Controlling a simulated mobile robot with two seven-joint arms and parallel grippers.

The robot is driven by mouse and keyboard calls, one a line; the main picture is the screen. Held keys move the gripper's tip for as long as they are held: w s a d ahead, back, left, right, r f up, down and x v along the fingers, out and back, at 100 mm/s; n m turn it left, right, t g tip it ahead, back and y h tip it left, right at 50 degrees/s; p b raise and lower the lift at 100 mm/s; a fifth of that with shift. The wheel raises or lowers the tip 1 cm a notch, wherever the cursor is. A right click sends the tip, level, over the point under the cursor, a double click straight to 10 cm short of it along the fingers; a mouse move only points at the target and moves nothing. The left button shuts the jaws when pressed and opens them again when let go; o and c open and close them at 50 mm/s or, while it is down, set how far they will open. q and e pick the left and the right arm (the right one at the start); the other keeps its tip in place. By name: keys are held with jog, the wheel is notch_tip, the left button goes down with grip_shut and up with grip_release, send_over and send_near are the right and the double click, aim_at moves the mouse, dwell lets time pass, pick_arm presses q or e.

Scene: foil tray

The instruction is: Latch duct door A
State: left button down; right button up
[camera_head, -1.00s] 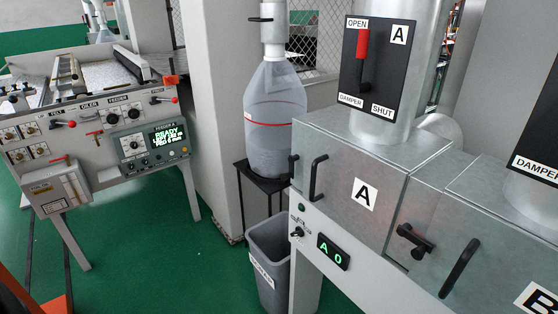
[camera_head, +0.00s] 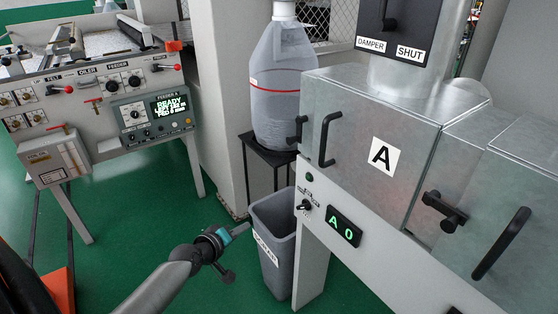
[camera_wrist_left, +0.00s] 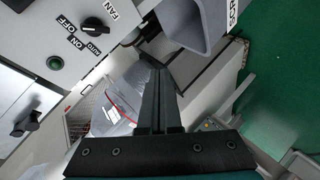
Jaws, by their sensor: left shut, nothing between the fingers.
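Duct door A (camera_head: 410,175) is a grey metal panel with a white A label and a black bar handle (camera_head: 328,140) near its left edge. It looks flush with the duct box. A black latch (camera_head: 298,130) sits at the left edge, beside the handle; its exact setting is too small to tell. My left gripper (camera_head: 238,231) is shut and empty, low and left of the door, in front of the grey bin and well apart from the latch. Its closed fingers also show in the left wrist view (camera_wrist_left: 158,95). My right gripper is not in view.
A grey bin (camera_head: 272,255) stands below the duct. A switch panel with a green A 0 display (camera_head: 344,229) lies under the door. Another black latch (camera_head: 445,211) is at the right.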

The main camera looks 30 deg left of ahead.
aim_at(297, 130)
pick_arm(q)
jog(key=w+r+n+t+h+b, duration=0.1)
jog(key=w+r+t, duration=0.1)
jog(key=r, duration=0.9)
jog(key=w+r+n+t+h+b, duration=0.1)
jog(key=w+r+n+t+b, duration=0.1)
jog(key=r, duration=0.9)
jog(key=shift+w+a+r+t, duration=0.35)
jog(key=shift+w+r+t, duration=0.1)
jog(key=shift+t, duration=0.55)
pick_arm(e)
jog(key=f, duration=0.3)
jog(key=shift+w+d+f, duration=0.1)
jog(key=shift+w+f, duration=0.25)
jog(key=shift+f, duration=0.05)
pick_arm(q)
jog(key=w+d+p, duration=0.1)
jog(key=w+d, duration=0.3)
jog(key=w, duration=0.4)
jog(key=shift+w+f+p, duration=0.2)
jog(key=shift+w+p, duration=0.05)
jog(key=shift+p, duration=0.15)
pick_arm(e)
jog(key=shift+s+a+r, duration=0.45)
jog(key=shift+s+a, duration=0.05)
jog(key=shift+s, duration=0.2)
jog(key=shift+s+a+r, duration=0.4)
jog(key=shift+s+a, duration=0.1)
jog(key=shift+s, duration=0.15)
